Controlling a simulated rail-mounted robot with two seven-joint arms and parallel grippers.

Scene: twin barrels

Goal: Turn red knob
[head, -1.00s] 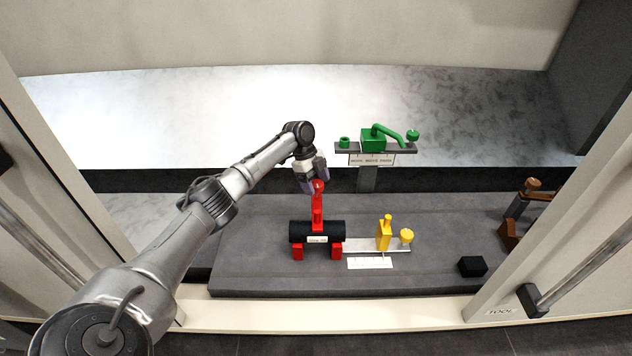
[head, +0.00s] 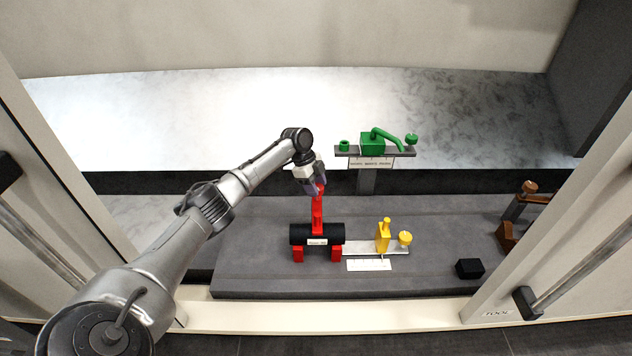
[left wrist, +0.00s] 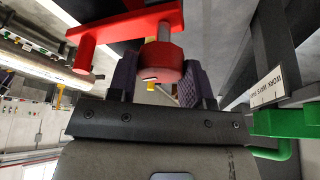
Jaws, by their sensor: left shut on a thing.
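The red knob (left wrist: 160,62) is between the two purple-grey finger pads of my left gripper (left wrist: 158,85) in the left wrist view. The gripper is shut on it. In the head view my left gripper (head: 314,186) is at the top of the red upright lever (head: 317,213), hiding most of the knob. The lever rises from a black horizontal cylinder (head: 300,234) on red feet. A red bar (left wrist: 120,28) runs behind the knob in the left wrist view. My right gripper is not in view.
A yellow fixture (head: 383,236) stands to the right of the cylinder. A green fixture (head: 372,144) is on a post behind. A brown fixture (head: 507,236) and black block (head: 470,268) are at the right. Cabinet panels flank both sides.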

